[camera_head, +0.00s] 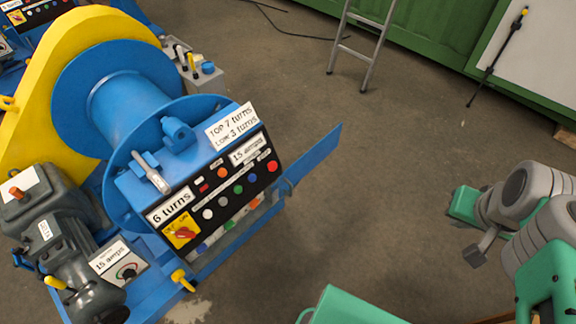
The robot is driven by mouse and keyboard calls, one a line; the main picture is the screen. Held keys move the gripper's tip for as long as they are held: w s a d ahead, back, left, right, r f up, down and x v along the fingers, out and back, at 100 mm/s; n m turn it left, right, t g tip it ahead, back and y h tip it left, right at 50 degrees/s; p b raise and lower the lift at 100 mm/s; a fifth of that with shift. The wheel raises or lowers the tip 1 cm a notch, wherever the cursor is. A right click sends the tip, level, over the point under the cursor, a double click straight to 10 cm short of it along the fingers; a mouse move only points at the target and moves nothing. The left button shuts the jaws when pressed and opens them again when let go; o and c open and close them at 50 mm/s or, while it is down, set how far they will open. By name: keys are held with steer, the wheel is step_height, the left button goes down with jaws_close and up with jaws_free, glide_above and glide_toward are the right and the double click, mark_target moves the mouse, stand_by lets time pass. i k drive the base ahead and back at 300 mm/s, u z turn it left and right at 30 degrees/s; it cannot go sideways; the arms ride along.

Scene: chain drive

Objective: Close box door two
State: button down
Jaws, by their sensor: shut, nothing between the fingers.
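A blue control box with a black panel (218,197) of coloured buttons stands on the blue machine left of centre. A flat blue door (314,160) stands open at the box's right side, its free end pointing up and right. No number shows on it, so I cannot tell for certain that it is door two. My gripper (477,254) is at the right, small and partly hidden by my arm. It looks shut and empty, well apart from the door, with bare floor between them.
A blue winch drum (125,100) and yellow chain guard (35,95) are behind the box. A grey motor (50,215) stands at the left. A yellow handle (182,280) sticks out below the box. A ladder (362,45) stands at the back. The floor (390,180) right of the door is clear.

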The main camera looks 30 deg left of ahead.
mark_target(299, 169)
steer(key=u, duration=0.45)
steer(key=i, duration=0.7)
steer(key=u, duration=1.4)
steer(key=i, duration=0.5)
steer(key=u, duration=0.45)
